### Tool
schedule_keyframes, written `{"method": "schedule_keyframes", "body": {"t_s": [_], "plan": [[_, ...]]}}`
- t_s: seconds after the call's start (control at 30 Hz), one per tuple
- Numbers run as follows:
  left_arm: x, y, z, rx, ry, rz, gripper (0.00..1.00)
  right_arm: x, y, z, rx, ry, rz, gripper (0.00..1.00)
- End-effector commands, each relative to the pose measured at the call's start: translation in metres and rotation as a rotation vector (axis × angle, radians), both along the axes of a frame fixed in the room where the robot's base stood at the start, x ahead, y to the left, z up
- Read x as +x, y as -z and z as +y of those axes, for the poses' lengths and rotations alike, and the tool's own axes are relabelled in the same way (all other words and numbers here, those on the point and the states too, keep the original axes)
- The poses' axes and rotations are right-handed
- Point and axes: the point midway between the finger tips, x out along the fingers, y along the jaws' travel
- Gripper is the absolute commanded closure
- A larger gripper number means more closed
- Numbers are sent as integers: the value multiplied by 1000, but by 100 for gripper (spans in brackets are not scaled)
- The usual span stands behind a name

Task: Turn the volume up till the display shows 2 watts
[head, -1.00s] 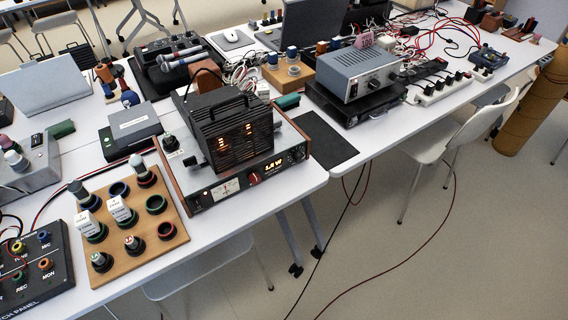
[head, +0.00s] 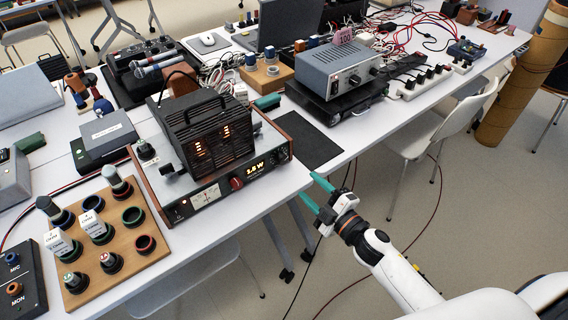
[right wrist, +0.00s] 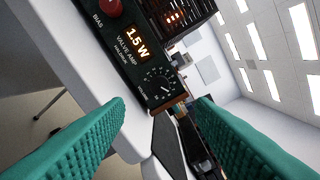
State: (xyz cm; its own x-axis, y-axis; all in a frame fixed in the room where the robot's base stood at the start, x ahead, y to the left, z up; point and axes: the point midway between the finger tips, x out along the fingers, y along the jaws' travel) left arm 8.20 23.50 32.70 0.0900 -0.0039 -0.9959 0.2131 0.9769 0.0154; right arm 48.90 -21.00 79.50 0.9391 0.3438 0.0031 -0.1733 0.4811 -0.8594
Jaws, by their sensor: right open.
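The valve amp (head: 215,192) stands on the near table, a wood-sided unit with a black grille cage on top. Its lit display (head: 255,168) is small in the head view; in the right wrist view the display (right wrist: 134,42) reads 1.5 W. The black volume knob (right wrist: 160,88) sits on the front panel beside the display, ringed by white scale marks. My right gripper (head: 308,187) has green fingers, open and empty, in front of the panel's right end and apart from it. In the right wrist view the knob shows beyond and between the fingers. My left gripper is not in view.
A red bias knob (right wrist: 110,8) and a meter (head: 205,196) share the panel. A wooden board (head: 120,250) with knobs and cups lies to the left. A black mat (head: 308,140) and a grey unit (head: 338,68) are to the right. Floor is open in front.

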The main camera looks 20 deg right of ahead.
Motion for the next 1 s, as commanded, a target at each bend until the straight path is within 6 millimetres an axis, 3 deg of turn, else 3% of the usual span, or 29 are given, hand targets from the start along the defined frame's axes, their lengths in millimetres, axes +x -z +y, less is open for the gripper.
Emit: {"method": "schedule_keyframes", "body": {"t_s": [0.3,0.5,0.7,0.97,1.0], "plan": [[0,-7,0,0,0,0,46,61,-2,22,1,2,-1,50],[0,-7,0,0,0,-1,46,89,0,32,3,3,3,50],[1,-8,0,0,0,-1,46,100,0,36,1,3,2,50],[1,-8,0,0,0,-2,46,100,1,36,2,2,3,50],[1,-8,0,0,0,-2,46,100,1,36,2,2,3,57]]}}
